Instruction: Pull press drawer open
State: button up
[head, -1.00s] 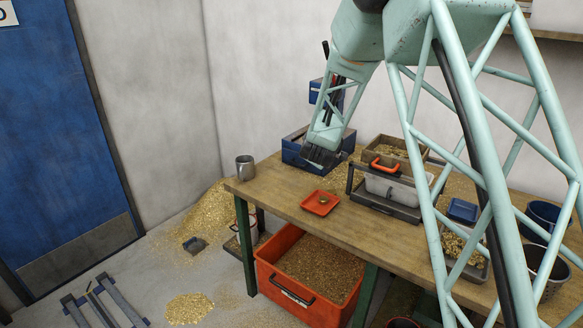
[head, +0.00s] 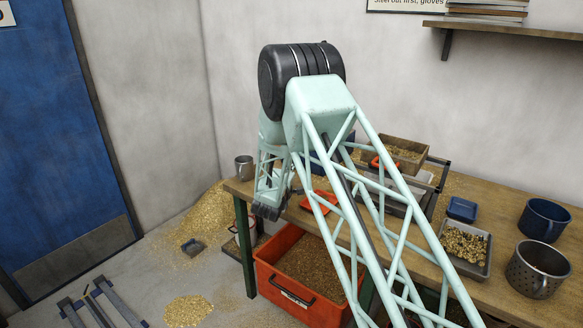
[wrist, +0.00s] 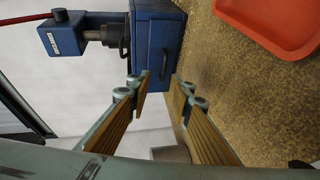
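The blue press (wrist: 158,42) is in the upper middle of the wrist view, turned on its side, its labelled upper part (wrist: 62,36) at the left. Its base is a blue box; I cannot tell how far any drawer stands out. In the head view my arm hides most of the press, with only a bit of blue (head: 346,141) showing behind it. My gripper (wrist: 161,78) has its two fingers apart with a clear gap between them and nothing held. Its fingers point toward the blue box, and contact is not visible. In the head view my gripper (head: 268,211) hangs by the table's left end.
An orange-red tray (head: 318,204) lies on the wooden table (head: 480,210), right of the gripper. A metal mug (head: 244,168) stands at the table's left corner. A large orange bin (head: 266,275) of chips is below. The floor to the left has chip heaps.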

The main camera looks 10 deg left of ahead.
jog(key=shift+s+a+f, duration=0.1)
jog(key=shift+a+f, duration=0.35)
jog(key=shift+f, duration=0.2)
jog(key=shift+b+x, duration=1.25)
jog(key=shift+x, duration=5.65)
jog(key=shift+d, duration=0.1)
jog(key=shift+c, duration=0.5)
grip_shut()
